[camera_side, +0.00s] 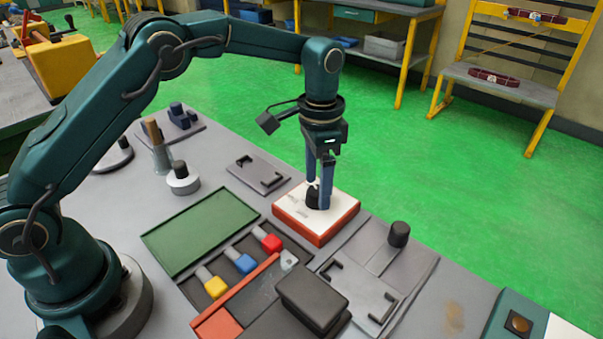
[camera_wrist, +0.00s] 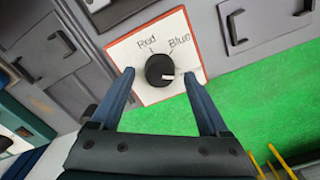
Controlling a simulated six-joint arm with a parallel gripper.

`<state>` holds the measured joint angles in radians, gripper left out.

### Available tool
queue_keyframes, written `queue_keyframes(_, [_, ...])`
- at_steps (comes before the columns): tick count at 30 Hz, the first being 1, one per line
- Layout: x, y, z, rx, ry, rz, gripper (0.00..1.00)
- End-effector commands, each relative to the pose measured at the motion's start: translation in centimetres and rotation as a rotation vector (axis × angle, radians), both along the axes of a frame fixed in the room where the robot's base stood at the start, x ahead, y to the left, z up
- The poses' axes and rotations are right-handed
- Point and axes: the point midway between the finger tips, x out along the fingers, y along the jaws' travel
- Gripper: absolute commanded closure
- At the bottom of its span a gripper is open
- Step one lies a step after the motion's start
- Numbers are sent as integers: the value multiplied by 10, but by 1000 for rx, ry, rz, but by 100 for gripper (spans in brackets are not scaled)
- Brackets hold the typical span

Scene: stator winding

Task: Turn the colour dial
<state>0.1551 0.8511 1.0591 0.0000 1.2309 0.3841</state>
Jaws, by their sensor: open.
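The black colour dial (camera_wrist: 158,68) sits on a white plate with an orange-red edge. In the wrist view the labels "Red" and "Blue" show above it. The dial's white pointer mark faces right, toward the right finger, away from both of those words; any label there is hidden or too small to read. In the side view the dial box (camera_side: 334,219) stands near the bench's far edge. My gripper (camera_side: 319,195) points down over it, its fingers open on either side of the dial (camera_side: 312,196). I cannot tell whether they touch it.
A tray with red, blue and yellow pieces (camera_side: 245,264) lies in front of the box, beside a green mat (camera_side: 200,230). A black block (camera_side: 312,299) and a grey fixture plate (camera_side: 362,290) with a black knob lie nearby. Green floor lies beyond the bench.

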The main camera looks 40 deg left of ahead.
Motion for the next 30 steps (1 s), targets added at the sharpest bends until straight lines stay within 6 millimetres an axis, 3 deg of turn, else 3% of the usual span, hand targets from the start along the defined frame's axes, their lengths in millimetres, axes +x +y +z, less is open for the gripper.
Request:
queue_keyframes(3, [1,0,19,-1,-6,0,21])
queue_keyframes(9, [0,0,37,-1,-3,-1,21])
queue_keyframes(21, [1,1,44,-2,-11,3,21])
queue_keyframes(26, [3,7,81,-14,-93,18,21])
queue_keyframes(30, [-14,17,123,-23,-168,45,21])
